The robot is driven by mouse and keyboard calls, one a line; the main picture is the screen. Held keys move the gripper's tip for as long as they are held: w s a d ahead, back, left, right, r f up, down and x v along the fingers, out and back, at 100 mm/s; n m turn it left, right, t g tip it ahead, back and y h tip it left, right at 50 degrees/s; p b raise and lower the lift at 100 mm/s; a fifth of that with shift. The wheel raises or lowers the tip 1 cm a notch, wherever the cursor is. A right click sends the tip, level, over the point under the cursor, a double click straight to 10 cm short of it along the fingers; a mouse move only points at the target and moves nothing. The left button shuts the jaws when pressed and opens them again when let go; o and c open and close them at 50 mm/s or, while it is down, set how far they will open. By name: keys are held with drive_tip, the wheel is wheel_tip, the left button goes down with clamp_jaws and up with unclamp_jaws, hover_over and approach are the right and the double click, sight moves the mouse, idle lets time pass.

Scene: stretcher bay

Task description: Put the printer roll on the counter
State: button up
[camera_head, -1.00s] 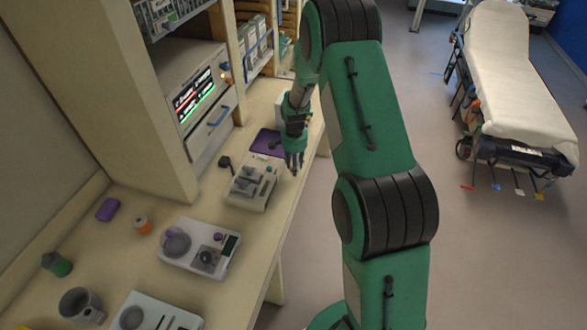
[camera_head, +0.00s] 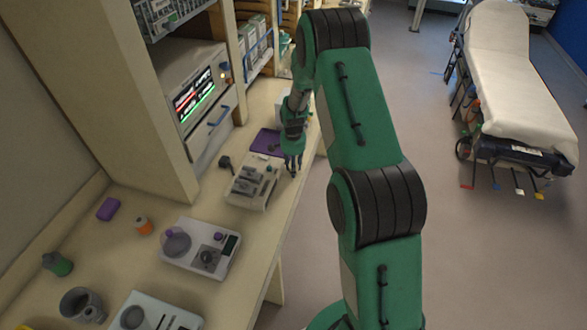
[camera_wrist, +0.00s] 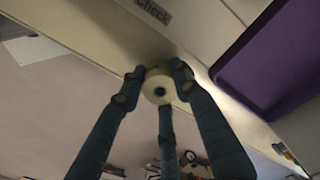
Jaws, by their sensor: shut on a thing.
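The printer roll (camera_wrist: 157,88) is a pale cream cylinder with a dark core hole. In the wrist view it sits between the fingers of my gripper (camera_wrist: 155,80), which is shut on it. In the head view my gripper (camera_head: 292,168) points down at the front edge of the counter (camera_head: 105,240), beside a grey-white device. The roll cannot be made out there. The wrist view shows the roll against the pale counter edge strip; I cannot tell whether it touches the counter.
A purple tray (camera_head: 266,142) lies just behind my gripper. The grey-white device (camera_head: 252,184) is close on its left. A stretcher (camera_head: 515,80) is across the floor.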

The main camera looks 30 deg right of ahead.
drive_tip(key=shift+f, duration=0.25)
drive_tip(key=o, duration=0.9)
wheel_tip(320, 180, up, 12)
drive_tip(key=shift+a+r, duration=0.1)
idle(0.4)
idle(0.5)
